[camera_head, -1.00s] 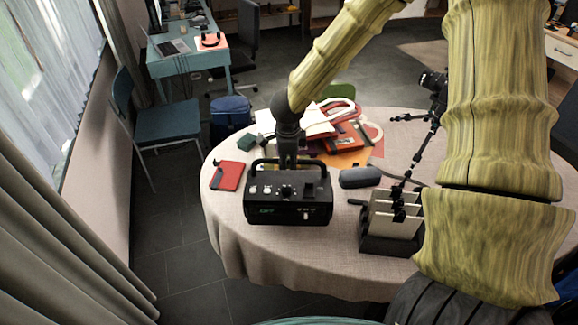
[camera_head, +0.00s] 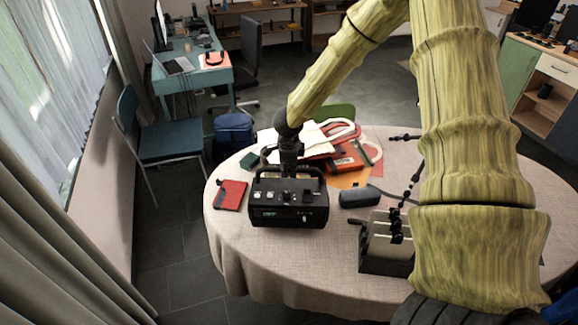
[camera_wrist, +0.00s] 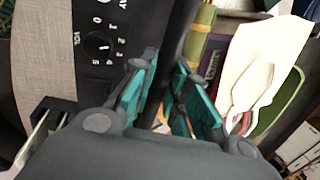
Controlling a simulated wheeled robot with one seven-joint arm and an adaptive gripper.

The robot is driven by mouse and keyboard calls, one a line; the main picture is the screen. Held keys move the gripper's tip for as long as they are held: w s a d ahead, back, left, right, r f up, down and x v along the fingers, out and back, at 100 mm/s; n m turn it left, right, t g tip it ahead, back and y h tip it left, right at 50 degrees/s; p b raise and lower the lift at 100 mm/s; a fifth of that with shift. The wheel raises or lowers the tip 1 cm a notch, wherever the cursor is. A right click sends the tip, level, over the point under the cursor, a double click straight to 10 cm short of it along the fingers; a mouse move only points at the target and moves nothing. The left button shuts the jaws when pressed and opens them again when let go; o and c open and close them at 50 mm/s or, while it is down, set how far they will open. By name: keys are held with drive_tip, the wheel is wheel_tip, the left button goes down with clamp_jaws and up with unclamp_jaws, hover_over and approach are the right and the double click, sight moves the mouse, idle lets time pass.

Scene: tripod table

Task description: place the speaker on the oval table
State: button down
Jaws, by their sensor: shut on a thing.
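The speaker (camera_head: 288,215) is a black box with knobs on its front and a carrying handle on top. It is upright at the front left part of the oval table (camera_head: 260,262), which has a pale cloth. I cannot tell whether its base touches the cloth. My gripper (camera_head: 290,168) comes down from above and is shut on the speaker's handle. In the wrist view the teal finger pads (camera_wrist: 170,88) are at the dark handle, and the speaker's dial panel (camera_wrist: 98,45) shows beside them. The handle's gripped part is partly hidden.
A red notebook (camera_head: 230,195) lies left of the speaker. A dark grey case (camera_head: 358,197) and a dark rack (camera_head: 380,258) are to its right. Papers and a red box (camera_head: 346,157) lie behind. A blue chair (camera_head: 165,140) stands left of the table. The front cloth is clear.

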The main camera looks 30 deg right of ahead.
sight(289, 189)
drive_tip(key=shift+p+x, duration=0.35)
drive_tip(key=shift+x, duration=0.65)
drive_tip(key=shift+s+a, duration=0.1)
drive_tip(key=shift+a, duration=0.05)
drive_tip(key=c, duration=1.4)
unclamp_jaws()
drive_tip(key=shift+s, duration=0.1)
drive_tip(key=shift+b+v, duration=1.25)
drive_tip(key=shift+v, duration=4.7)
